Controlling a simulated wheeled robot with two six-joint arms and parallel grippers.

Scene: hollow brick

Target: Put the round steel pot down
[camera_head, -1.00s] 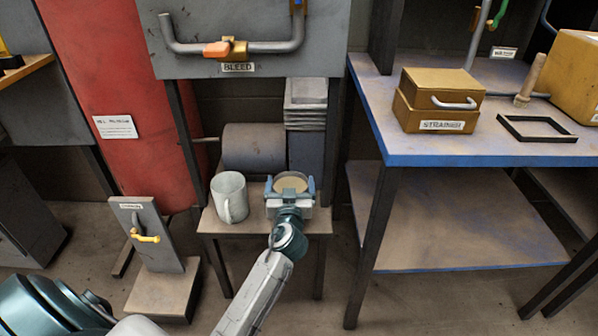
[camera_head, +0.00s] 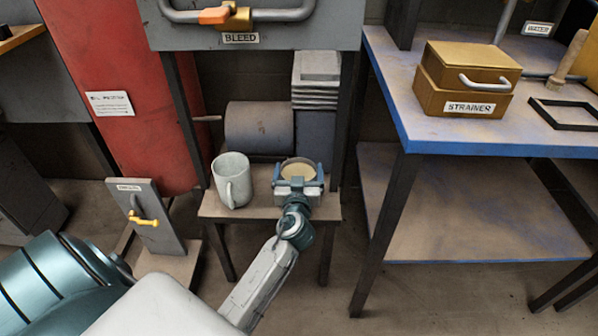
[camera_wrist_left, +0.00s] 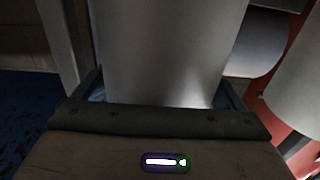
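The round steel pot (camera_head: 299,169) is at the right end of a small brown stand (camera_head: 262,209) in the head view, its round pale top facing up. It looks upright and fills the middle of the left wrist view (camera_wrist_left: 165,50) as a smooth grey cylinder. My left gripper (camera_head: 300,177) has one blue finger on each side of the pot and looks shut on it. The pot's base is hidden behind the gripper, so I cannot tell whether it touches the stand. My right gripper is not in view.
A grey mug (camera_head: 232,181) stands on the stand just left of the pot. A grey cylinder (camera_head: 259,128) and a stacked grey block (camera_head: 316,95) are behind. A blue-edged workbench (camera_head: 480,145) stands to the right, with a brass STRAINER box (camera_head: 465,85).

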